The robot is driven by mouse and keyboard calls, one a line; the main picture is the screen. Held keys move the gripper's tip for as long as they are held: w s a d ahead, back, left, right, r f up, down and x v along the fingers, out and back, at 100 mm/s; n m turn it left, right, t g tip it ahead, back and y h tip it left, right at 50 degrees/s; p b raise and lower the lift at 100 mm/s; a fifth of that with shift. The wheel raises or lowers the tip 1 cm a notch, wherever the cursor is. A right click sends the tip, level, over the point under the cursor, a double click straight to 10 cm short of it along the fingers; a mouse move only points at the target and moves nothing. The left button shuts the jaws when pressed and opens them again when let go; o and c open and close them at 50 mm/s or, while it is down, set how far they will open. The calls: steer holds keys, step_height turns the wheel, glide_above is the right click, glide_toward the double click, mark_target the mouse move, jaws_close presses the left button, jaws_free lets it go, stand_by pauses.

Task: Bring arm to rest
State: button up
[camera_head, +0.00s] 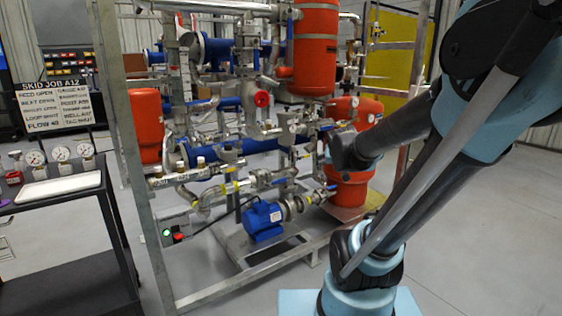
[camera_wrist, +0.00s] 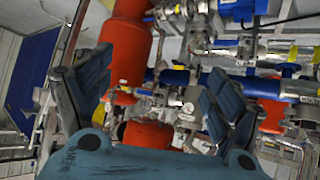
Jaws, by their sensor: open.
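My gripper (camera_wrist: 155,92) is open in the wrist view, with one finger at the left and one at the right and nothing held between them. Past the fingers, the wrist view shows the skid's orange tanks and blue pipes, tilted in the picture. In the head view my arm comes in from the upper right and stands in front of the right side of the pipe skid (camera_head: 150,240). The gripper's fingers cannot be made out clearly in the head view. The gap between the gripper and the pipes is hard to judge.
The skid carries a blue pump (camera_head: 263,221), a red valve handle (camera_head: 262,99) and an orange tank (camera_head: 315,48). A dark cart (camera_head: 60,188) with gauges stands at the left by a sign (camera_head: 63,107). Grey floor (camera_head: 480,215) is clear at the right.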

steer(key=s+f+g, duration=0.4)
steer(key=s+f, duration=0.1)
steer(key=s, duration=0.7)
steer(key=s+a+f+n+g+y, duration=0.1)
steer(key=s+f+g, duration=0.3)
steer(key=s, duration=0.9)
steer(key=x, duration=0.2)
steer(key=shift+s+f, duration=0.15)
steer(key=shift+f, duration=0.15)
steer(key=shift+a, duration=0.1)
steer(key=shift+w+f, duration=0.2)
steer(key=shift+w, duration=0.3)
